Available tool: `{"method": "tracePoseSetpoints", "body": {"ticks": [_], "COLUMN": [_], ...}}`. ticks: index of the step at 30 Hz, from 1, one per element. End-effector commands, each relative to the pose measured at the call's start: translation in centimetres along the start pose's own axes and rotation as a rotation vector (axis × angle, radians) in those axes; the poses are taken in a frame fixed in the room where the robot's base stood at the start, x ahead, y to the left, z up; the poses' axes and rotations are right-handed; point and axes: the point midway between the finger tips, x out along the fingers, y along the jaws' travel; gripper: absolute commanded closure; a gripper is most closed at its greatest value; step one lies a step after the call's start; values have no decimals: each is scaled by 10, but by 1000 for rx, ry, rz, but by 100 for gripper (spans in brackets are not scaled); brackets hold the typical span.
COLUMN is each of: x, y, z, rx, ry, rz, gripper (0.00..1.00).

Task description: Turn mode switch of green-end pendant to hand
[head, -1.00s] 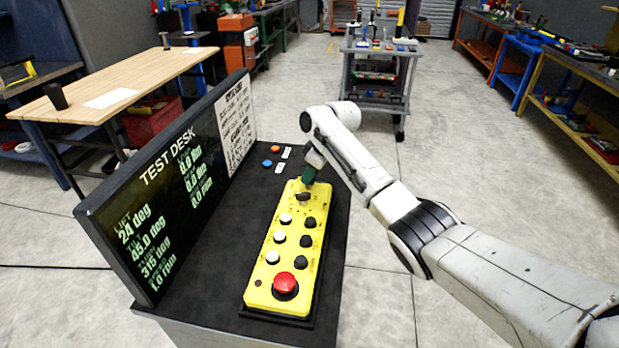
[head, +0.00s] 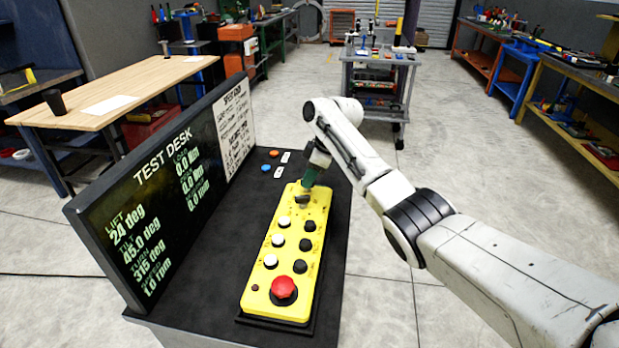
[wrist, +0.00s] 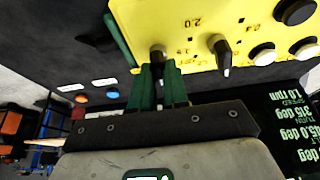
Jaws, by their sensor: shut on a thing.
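The yellow pendant (head: 268,262) lies along the dark desk top, with white and black buttons and a red mushroom button (head: 284,290) at its near end. The wrist view shows its green end (wrist: 118,42) and two dark rotary knobs with pale pointers. My gripper (head: 306,186) is at the pendant's far end. In the wrist view my green fingers (wrist: 160,74) are shut on the knob nearest the green end, the mode switch (wrist: 157,52). The second knob (wrist: 220,47) stands free beside them. The fingers partly hide the held knob, and its label is not readable.
The test desk screen (head: 150,200) stands upright along the pendant's left. Blue (head: 266,168) and orange (head: 274,154) buttons with small labels sit on the desk beyond my gripper. A wooden table (head: 110,90) is at left and a tool cart (head: 376,95) behind; the floor at right is clear.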

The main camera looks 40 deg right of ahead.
Motion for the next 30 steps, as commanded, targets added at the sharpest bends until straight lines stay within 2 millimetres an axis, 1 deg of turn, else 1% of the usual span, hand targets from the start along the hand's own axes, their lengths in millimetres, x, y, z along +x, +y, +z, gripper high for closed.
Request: {"method": "tracePoseSetpoints", "body": {"ticks": [2,3,9,11,17,20,23,30], "x": [0,0,0,0,0,-4,-15,-60], "y": [0,0,0,0,0,0,1,1], "z": [0,0,0,0,0,0,0,0], "rx": [1,1,1,1,1,1,1,0], "ry": [-2,-2,-1,-1,0,1,2,2], "rz": [-1,0,0,0,1,2,2,4], "gripper": [100,83,64,60,60,60,60,60]}}
